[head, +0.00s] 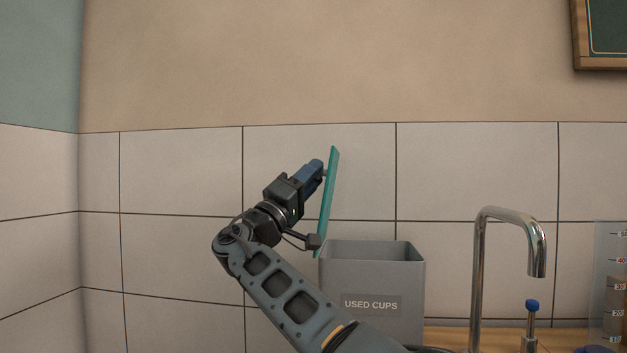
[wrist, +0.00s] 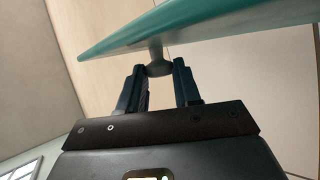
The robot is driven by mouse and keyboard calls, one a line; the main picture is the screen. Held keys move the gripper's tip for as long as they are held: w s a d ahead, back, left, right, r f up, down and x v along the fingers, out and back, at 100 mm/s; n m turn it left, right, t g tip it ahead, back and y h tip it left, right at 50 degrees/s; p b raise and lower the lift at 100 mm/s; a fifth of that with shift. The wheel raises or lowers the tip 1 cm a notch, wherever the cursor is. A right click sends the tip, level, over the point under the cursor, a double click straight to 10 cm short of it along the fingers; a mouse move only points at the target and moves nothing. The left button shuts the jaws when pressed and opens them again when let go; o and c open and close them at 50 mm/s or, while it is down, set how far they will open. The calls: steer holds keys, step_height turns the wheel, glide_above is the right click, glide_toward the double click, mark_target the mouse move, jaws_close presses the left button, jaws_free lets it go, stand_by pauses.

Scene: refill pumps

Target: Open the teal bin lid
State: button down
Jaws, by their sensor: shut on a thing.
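The teal lid (head: 328,200) stands nearly upright at the left edge of the grey bin (head: 378,285), leaning slightly to the right at its top. The bin is labelled "USED CUPS" and its mouth shows open. My gripper (head: 322,170) is at the lid's upper left side. In the wrist view the teal lid (wrist: 215,24) spans the top, and a grey knob (wrist: 158,66) on a short stem sticks out from it. My gripper (wrist: 159,84) has its two fingers on either side of this knob, shut on it.
A chrome tap (head: 480,260) stands on the wooden counter (head: 450,338) right of the bin. A clear container with a measuring scale (head: 608,270) is at the right edge. The tiled wall is behind. The space left of my arm is clear.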

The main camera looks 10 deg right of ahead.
steer(key=shift+f, duration=0.1)
steer(key=c, duration=0.8)
jaws_free()
steer(key=b+v, duration=0.1)
steer(key=v, duration=0.6)
steer(key=shift+s+a+f, duration=0.2)
steer(key=shift+a, duration=0.05)
